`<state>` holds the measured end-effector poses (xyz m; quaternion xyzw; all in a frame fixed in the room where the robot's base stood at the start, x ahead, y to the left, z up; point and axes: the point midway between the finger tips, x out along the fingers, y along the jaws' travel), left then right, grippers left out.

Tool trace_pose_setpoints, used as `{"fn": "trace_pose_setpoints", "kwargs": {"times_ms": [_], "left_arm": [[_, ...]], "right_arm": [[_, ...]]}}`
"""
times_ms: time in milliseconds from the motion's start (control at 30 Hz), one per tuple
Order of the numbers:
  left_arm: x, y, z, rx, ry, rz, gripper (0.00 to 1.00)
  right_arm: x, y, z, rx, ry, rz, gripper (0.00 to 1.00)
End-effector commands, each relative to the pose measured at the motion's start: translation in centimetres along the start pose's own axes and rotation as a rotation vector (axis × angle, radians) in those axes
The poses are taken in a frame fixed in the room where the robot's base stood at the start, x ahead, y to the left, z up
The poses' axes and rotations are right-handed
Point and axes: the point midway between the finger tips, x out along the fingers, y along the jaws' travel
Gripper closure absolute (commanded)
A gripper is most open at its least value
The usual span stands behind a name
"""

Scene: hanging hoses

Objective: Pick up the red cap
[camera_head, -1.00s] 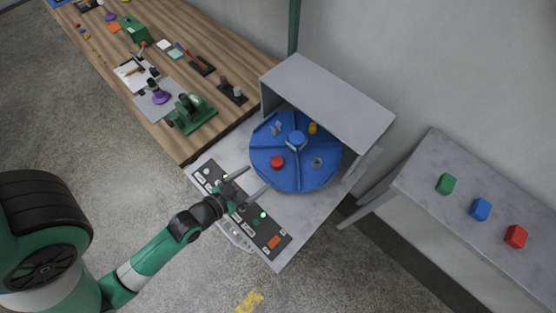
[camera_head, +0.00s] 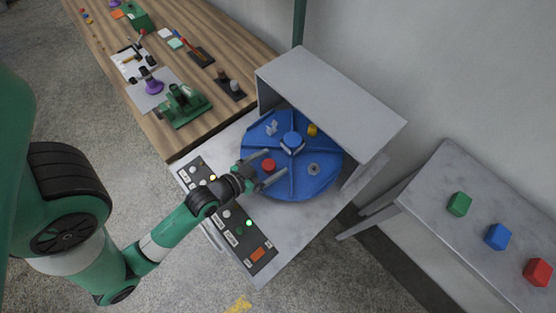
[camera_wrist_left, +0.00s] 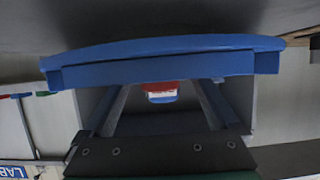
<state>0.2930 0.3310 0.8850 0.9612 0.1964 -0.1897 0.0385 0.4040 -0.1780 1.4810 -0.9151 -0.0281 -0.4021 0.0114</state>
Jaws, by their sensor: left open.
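The red cap (camera_head: 268,166) is a short round piece on the near left part of the blue turntable (camera_head: 312,187). My left gripper (camera_head: 282,162) is open, its two fingers reaching over the turntable's near edge on either side of the cap in the head view. In the left wrist view, the red cap (camera_wrist_left: 160,86) shows between the open fingers, against the blue turntable rim (camera_wrist_left: 170,67). Contact between fingers and cap cannot be made out. My right gripper is not in view.
The turntable also carries a yellow piece (camera_head: 313,130), a grey piece (camera_head: 313,169) and a blue hub (camera_head: 292,140). A grey hood (camera_head: 330,95) covers its back. A button panel (camera_head: 236,228) lies in front. A side shelf (camera_head: 440,185) holds green, blue and red blocks.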

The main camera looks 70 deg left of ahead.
Motion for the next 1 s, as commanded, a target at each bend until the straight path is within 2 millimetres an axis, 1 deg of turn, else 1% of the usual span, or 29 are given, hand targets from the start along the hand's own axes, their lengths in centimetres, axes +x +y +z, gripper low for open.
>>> {"fn": "trace_pose_setpoints", "kwargs": {"times_ms": [167, 267, 300, 467, 600, 667, 867, 1000], "left_arm": [[-0.03, -0.01, -0.07, 0.0, -0.001, 0.0, 0.06], [-0.03, 0.0, -0.08, 0.0, 0.0, 0.0, 0.22], [-0.03, 0.0, -0.08, 0.0, 0.0, 0.0, 0.3], [-0.03, 0.0, -0.07, 0.0, 0.0, 0.0, 0.58], [-0.03, 0.0, -0.06, 0.0, 0.0, 0.0, 0.83], [-0.03, 0.0, -0.06, 0.0, 0.0, 0.0, 0.93], [-0.04, 0.0, -0.08, 0.0, -0.001, 0.0, 0.93], [-0.22, 0.03, -0.55, 0.0, 0.0, 0.001, 0.93]], "right_arm": [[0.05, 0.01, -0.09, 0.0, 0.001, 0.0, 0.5], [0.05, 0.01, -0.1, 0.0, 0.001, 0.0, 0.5], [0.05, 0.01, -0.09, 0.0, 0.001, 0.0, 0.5], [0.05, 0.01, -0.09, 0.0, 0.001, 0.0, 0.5], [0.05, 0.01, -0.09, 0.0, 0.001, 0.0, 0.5], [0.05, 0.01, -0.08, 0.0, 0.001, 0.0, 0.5], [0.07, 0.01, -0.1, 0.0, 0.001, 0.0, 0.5], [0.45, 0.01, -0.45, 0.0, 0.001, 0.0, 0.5]]}}
